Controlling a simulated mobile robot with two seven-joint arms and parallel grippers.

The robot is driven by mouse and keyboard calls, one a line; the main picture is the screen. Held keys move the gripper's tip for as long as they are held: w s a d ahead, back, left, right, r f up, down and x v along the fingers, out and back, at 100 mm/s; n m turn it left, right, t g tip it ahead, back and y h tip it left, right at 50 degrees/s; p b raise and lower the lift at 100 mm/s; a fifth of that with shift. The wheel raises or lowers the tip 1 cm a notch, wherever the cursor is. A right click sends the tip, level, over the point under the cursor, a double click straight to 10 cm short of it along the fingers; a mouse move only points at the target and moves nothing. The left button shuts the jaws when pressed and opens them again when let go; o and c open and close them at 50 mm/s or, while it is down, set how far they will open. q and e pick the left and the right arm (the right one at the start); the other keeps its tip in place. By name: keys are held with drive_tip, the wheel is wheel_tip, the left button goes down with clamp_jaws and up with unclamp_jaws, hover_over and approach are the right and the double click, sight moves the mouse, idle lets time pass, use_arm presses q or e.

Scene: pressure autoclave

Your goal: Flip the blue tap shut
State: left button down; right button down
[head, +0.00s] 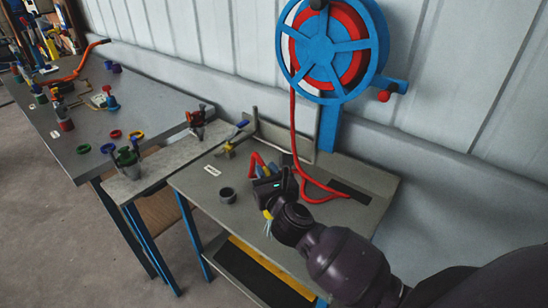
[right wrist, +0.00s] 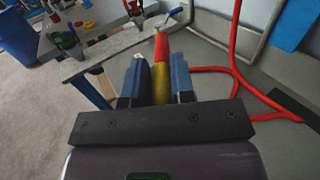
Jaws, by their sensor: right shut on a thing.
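The blue tap (head: 240,126) is a small brass valve with a blue lever, at the back of the near grey bench. In the right wrist view the blue lever (right wrist: 173,13) slants up to the right, beyond my fingers. My right gripper (head: 266,170) is low over that bench, in front of the tap and apart from it. It is shut on a red and yellow hose end (right wrist: 161,72), whose red tip points toward the tap. In the right wrist view my right gripper (right wrist: 160,82) hides the hose end's lower part. My left gripper is not in view.
A blue hose reel (head: 337,48) is on the wall, and its red hose (head: 293,130) hangs down and loops on the bench. A grey ring (head: 228,195) stands left of my gripper. A longer bench (head: 120,100) with several coloured fittings is at left.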

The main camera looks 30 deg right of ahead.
drive_tip(key=s+a+n+y, duration=0.1)
drive_tip(key=s+a+y, duration=0.2)
drive_tip(key=s, duration=0.3)
drive_tip(key=shift+s+a+r+n, duration=0.3)
drive_tip(key=shift+s+a, duration=0.1)
drive_tip(key=shift+a, duration=0.5)
